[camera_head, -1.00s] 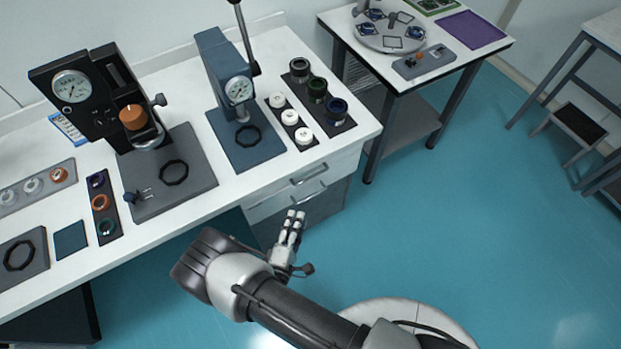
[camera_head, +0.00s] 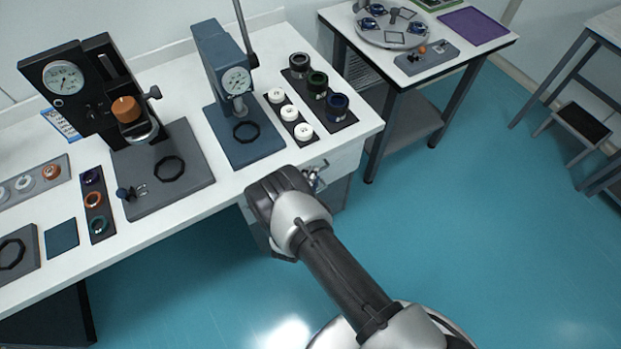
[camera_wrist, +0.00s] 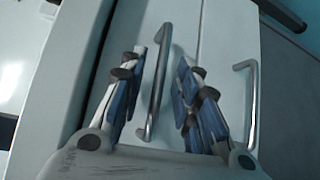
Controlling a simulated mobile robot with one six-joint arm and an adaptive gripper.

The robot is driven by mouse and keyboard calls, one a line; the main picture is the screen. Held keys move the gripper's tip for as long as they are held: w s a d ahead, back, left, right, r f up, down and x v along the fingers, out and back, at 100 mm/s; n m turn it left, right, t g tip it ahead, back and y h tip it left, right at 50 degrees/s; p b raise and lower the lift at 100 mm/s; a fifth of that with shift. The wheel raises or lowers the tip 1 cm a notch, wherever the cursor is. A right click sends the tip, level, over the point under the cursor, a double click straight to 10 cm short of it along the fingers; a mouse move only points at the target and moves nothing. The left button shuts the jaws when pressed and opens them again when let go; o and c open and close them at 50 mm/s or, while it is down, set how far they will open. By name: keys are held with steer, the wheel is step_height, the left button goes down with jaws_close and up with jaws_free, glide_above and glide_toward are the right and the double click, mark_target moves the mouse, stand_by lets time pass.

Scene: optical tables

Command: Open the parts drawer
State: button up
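Two drawer fronts sit under the right end of the white bench, and I cannot tell which is the parts drawer. In the wrist view, the upper drawer's bar handle (camera_wrist: 155,90) lies between the two blue-padded fingers of my gripper (camera_wrist: 160,70). The fingers are apart, with a gap on both sides of the bar; how deep they reach around it is unclear. The lower drawer's handle (camera_wrist: 250,105) is right of the fingers. Both drawers look closed. In the head view, my gripper (camera_head: 315,177) is at the drawer fronts, and my wrist hides most of them.
The bench top (camera_head: 258,183) overhangs just above my gripper. It carries a blue press (camera_head: 222,70), a black press (camera_head: 85,90) and dark trays of small parts. A second table (camera_head: 440,75) stands to the right. The floor (camera_head: 450,220) right of my arm is clear.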

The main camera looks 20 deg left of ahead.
steer(key=shift+w, duration=0.1)
steer(key=shift+c, duration=0.4)
jaws_close()
stand_by(0.3)
